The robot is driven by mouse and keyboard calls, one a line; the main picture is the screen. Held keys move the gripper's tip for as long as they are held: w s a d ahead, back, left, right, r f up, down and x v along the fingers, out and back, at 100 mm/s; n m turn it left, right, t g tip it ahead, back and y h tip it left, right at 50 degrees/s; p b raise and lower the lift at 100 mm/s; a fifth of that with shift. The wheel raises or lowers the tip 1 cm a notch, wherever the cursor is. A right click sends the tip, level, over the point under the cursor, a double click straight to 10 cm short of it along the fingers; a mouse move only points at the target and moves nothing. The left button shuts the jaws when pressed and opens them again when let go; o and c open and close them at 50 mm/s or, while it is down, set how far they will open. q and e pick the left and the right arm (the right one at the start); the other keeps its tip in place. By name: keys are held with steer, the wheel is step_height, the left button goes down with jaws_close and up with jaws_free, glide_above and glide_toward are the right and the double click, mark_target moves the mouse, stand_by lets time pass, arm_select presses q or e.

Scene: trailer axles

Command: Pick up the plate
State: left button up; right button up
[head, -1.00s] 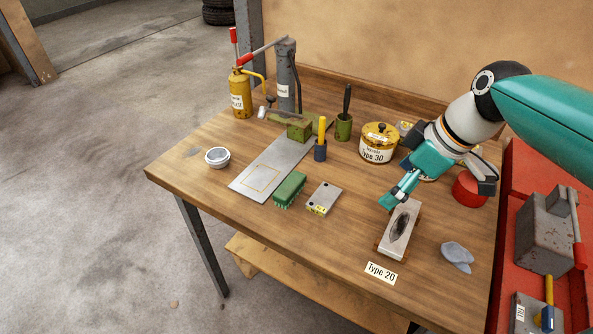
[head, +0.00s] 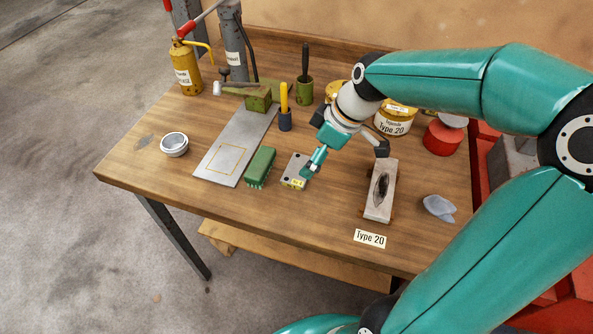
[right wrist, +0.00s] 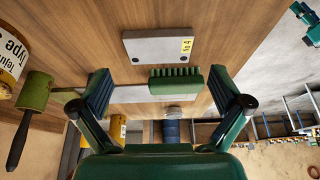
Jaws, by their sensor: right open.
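The plate is a small flat grey metal block with dark holes and a yellow label (head: 293,168), lying on the table right of the green brush. In the right wrist view the plate (right wrist: 158,48) lies past my open fingers, its label at the right end. My right gripper (head: 311,168) is above the plate's right end in the head view and hides part of it. My right gripper (right wrist: 165,92) is open and empty, with nothing between its fingers. A teal and black piece at the top right of the wrist view may be my left gripper; its state is unclear.
The green brush (head: 260,167) lies close to the plate, beside a long grey sheet (head: 218,160) with a yellow outline. Bare wood lies in front of the plate.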

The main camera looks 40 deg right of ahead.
mark_target(300, 169)
steer(key=shift+p+x, duration=0.35)
steer(key=shift+x, duration=2.6)
steer(key=shift+w, duration=0.15)
steer(key=c, duration=1.3)
steer(key=shift+r, duration=0.1)
steer(key=shift+c, duration=0.5)
steer(key=shift+r, duration=0.1)
